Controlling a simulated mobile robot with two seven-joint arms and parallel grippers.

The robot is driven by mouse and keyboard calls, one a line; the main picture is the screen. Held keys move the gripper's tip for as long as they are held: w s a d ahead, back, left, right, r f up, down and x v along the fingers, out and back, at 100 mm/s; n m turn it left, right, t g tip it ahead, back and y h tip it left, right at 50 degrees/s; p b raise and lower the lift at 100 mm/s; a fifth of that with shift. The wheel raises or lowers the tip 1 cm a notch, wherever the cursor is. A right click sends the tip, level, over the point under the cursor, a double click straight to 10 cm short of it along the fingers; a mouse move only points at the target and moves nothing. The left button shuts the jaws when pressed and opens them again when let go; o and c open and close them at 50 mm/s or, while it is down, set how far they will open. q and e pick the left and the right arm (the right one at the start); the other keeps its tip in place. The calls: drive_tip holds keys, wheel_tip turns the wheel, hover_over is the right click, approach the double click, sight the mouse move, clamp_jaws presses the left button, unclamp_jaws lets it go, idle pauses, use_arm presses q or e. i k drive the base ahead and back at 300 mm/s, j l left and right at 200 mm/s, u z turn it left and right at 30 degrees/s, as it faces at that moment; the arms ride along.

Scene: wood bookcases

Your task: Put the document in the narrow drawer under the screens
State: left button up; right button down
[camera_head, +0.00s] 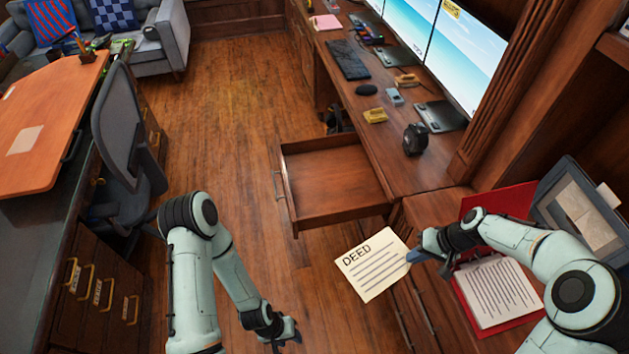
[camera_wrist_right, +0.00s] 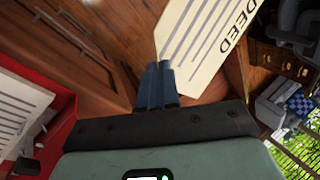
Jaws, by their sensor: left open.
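The document (camera_head: 373,264) is a cream sheet headed DEED. My right gripper (camera_head: 415,256) is shut on its right edge and holds it in the air, in front of the drawer and lower right of it. The sheet also shows in the right wrist view (camera_wrist_right: 205,45), at the tips of the closed fingers (camera_wrist_right: 157,85). The narrow drawer (camera_head: 335,180) under the desk with the screens (camera_head: 465,55) is pulled open and looks empty. My left gripper (camera_head: 283,332) is open and empty, low over the wood floor.
A red folder (camera_head: 530,325) with a printed page lies on the right, under my right arm. A black watch-like object (camera_head: 415,139), a mouse (camera_head: 367,89) and a keyboard (camera_head: 348,60) are on the desk. An office chair (camera_head: 125,140) stands left. The floor between is clear.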

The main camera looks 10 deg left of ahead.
sight(332, 187)
drive_tip(key=i+j+u, duration=0.55)
drive_tip(key=u, duration=0.15)
drive_tip(key=i+j, duration=0.2)
drive_tip(key=i, duration=0.05)
